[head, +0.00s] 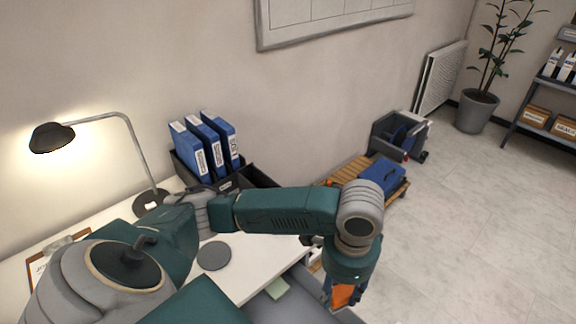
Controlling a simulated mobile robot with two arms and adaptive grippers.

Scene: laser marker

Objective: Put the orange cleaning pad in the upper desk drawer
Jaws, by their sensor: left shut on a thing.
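The orange cleaning pad (343,295) shows at the bottom of the head view, right of the desk. My left gripper (340,290) points down and is shut on it. My own wrist and the gripper hide part of the pad. The white desk (235,284) runs along the wall at the left. Just beyond its front edge is a grey surface (270,308) with a pale green piece on it; I cannot tell whether this is the open upper drawer. My right gripper is not in view.
On the desk stand a lit lamp (52,137), blue binders (205,143) in a dark organiser, and a grey round disc (214,255). A wooden pallet (350,170) with a blue case (382,176) is on the floor beyond.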

